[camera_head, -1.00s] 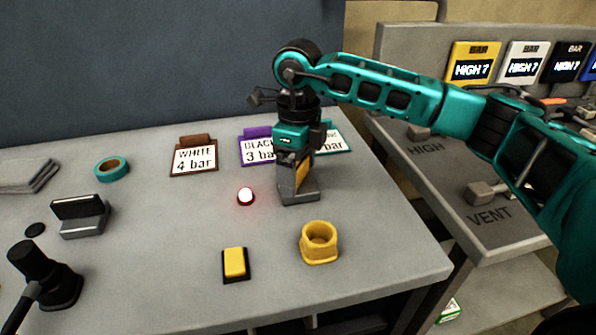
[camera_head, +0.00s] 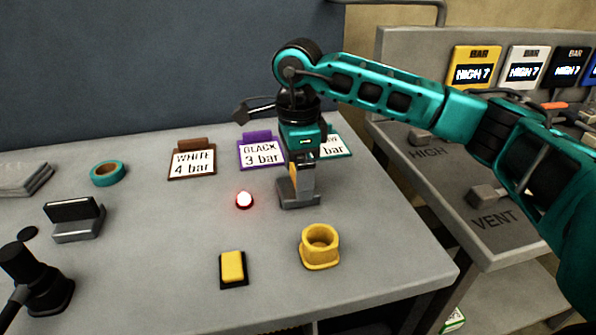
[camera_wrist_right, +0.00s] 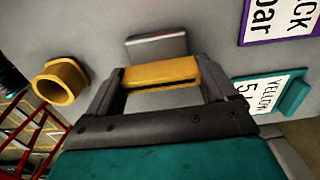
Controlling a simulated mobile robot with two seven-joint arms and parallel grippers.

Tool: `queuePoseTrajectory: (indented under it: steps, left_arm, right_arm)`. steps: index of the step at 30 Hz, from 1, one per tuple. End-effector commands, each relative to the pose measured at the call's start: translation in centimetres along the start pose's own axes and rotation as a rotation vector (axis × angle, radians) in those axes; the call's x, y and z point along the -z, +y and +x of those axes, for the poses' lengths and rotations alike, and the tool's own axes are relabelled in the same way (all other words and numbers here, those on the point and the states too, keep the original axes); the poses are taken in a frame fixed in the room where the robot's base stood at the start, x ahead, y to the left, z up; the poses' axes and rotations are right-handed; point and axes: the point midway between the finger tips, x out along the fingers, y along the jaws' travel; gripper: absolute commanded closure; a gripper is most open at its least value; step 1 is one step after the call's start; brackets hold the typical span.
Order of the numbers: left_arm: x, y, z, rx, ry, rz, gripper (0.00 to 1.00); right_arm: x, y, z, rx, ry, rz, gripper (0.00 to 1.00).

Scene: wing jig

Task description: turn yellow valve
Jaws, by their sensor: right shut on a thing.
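My right gripper (camera_head: 300,168) points down over the bench, its fingers around a yellow block with a dark slot (camera_wrist_right: 161,73). The block is at a small grey stand (camera_head: 300,201), which also shows behind it in the right wrist view (camera_wrist_right: 157,45). I cannot tell whether the block still sits in the stand. No yellow valve is clearly identifiable. A yellow display reading "BAR HIGH ?" (camera_head: 474,69) stands on the right-hand panel. My left gripper is out of view.
A yellow ring-shaped holder (camera_head: 320,258), a yellow button (camera_head: 233,267) and a lit red-white lamp (camera_head: 244,201) are near. Tags reading WHITE 4 bar (camera_head: 192,162) and BLACK 3 bar (camera_head: 262,153) stand behind. A lower bench marked VENT (camera_head: 494,219) lies right, past a gap.

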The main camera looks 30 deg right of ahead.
Motion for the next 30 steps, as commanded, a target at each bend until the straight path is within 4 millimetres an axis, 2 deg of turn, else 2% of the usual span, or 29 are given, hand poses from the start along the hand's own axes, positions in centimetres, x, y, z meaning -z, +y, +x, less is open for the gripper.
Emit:
queuePoseTrajectory:
  steps: [14, 15, 18, 26, 30]
  left_arm:
    - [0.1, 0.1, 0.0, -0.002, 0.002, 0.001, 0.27]
    - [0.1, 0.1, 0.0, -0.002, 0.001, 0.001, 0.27]
    - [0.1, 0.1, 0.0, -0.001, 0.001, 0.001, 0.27]
    - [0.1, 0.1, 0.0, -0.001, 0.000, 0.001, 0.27]
    - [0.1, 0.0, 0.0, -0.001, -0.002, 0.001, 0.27]
  right_arm:
    - [-0.1, -0.2, -0.4, 0.008, -0.006, -0.014, 0.45]
    - [-0.1, -0.2, -0.4, 0.008, -0.006, -0.014, 0.11]
    - [-0.1, -0.1, -0.3, 0.007, -0.005, -0.013, 0.02]
    - [0.0, -0.1, -0.2, 0.003, -0.002, -0.012, 0.00]
    - [-0.1, -0.1, -1.5, 0.005, -0.004, -0.012, 0.00]
